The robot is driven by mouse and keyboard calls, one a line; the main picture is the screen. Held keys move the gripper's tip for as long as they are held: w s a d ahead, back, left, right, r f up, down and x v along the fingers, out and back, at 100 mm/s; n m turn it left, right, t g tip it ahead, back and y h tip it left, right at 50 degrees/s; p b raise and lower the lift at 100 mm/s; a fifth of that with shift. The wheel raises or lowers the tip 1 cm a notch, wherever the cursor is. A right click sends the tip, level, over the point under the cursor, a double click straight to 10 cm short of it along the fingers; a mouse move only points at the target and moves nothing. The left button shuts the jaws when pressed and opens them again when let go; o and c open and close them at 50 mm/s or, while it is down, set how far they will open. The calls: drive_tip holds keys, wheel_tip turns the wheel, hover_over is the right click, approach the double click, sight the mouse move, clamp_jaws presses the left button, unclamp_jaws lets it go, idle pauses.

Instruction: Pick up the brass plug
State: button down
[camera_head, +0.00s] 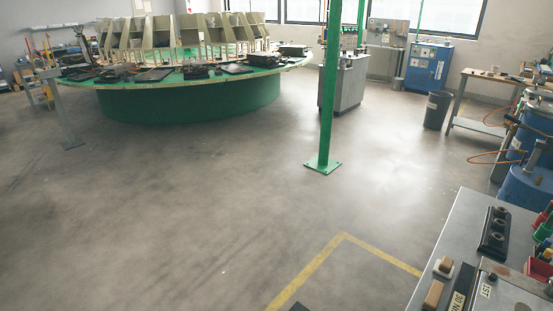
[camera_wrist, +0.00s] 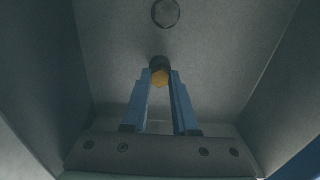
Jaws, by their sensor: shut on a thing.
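In the wrist view my gripper (camera_wrist: 160,84) has its two blue fingers closed on a small brass plug (camera_wrist: 160,77). I cannot tell whether that dark part is a hole or part of the plug. Grey walls surround the fingers, like the inside of a box or recess. My gripper and the plug do not show in the head view.
A grey round fitting (camera_wrist: 166,12) sits on the grey surface beyond the fingers. In the head view, a metal bench (camera_head: 450,225) with small parts stands at right. A green post (camera_head: 328,100) and a round green carousel (camera_head: 190,100) stand farther off. The floor between is clear.

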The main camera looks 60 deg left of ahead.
wheel_tip(320, 180, up, 10)
drive_tip(key=p, duration=0.1)
idle(0.4)
drive_tip(key=shift+r, duration=0.1)
